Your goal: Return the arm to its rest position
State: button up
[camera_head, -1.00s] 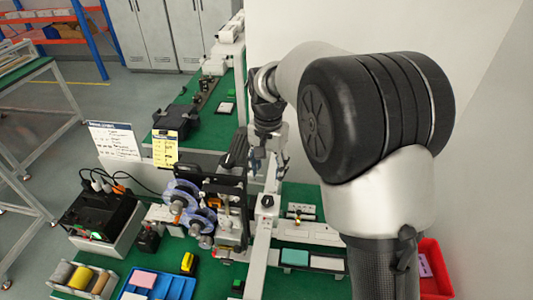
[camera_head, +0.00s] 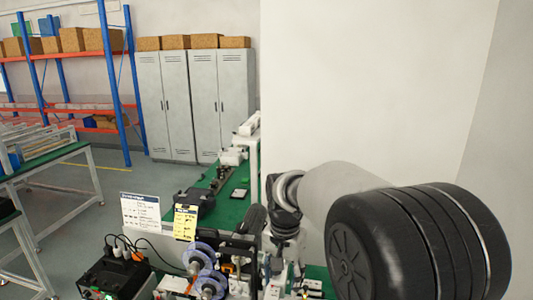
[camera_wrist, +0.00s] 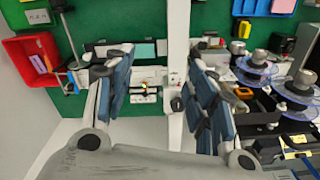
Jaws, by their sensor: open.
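My gripper (camera_wrist: 160,95) shows in the wrist view with its two blue-padded fingers wide apart and nothing between them. It hangs above the green bench (camera_wrist: 138,20), over a small fixture with a brass-coloured part (camera_wrist: 144,87). In the head view my arm fills the lower right, its large black joint nearest the camera. The fingers are hidden or too small to make out there.
A red bin (camera_wrist: 35,60) lies left in the wrist view. A pale wall (camera_head: 330,80) rises behind my arm. Grey lockers (camera_head: 195,95) stand far back.

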jog(key=s+d+r+n+t+b, duration=0.25)
jog(key=s+d+b, duration=0.4)
jog(key=s, duration=0.55)
jog(key=s+d+f+n+t+b, duration=0.1)
jog(key=s+d+f+b, duration=0.1)
jog(key=s, duration=0.5)
jog(key=s+d+f+n+b, duration=0.2)
jog(key=s+f, duration=0.2)
jog(key=s, duration=0.3)
jog(key=shift+f+t+b, duration=0.25)
jog(key=shift+t+b, duration=0.1)
jog(key=shift+b, duration=0.05)
